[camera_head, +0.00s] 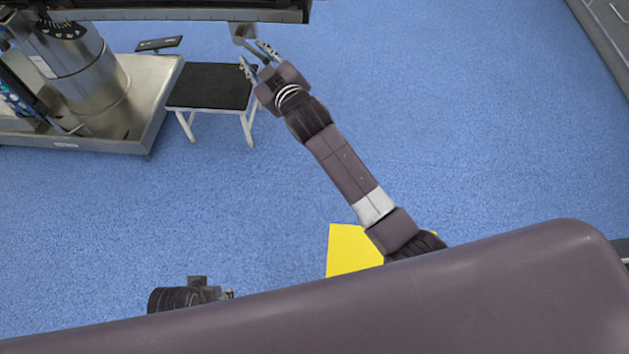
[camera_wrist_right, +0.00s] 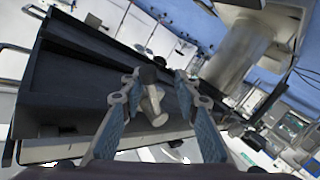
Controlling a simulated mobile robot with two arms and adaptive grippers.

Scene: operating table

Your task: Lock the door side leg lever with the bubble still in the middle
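The operating table's dark edge (camera_head: 180,14) runs along the top left of the head view. A grey metal lever (camera_head: 244,34) hangs below its right end. In the right wrist view, the lever (camera_wrist_right: 152,102) shows between the fingers, with a rounded head and a short shaft. My right gripper (camera_head: 254,54) is open around or just before the lever; contact cannot be told. Its two spread fingers also show in the wrist view (camera_wrist_right: 158,78). My left gripper (camera_head: 222,294) is low in the head view, partly hidden by my body. No bubble level can be made out.
A black-topped step stool (camera_head: 212,86) stands left of my right gripper. The table's steel base (camera_head: 142,92) is further left. A yellow patch (camera_head: 345,250) lies on the floor. A grey cabinet (camera_head: 606,30) is at the top right. The blue floor between is clear.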

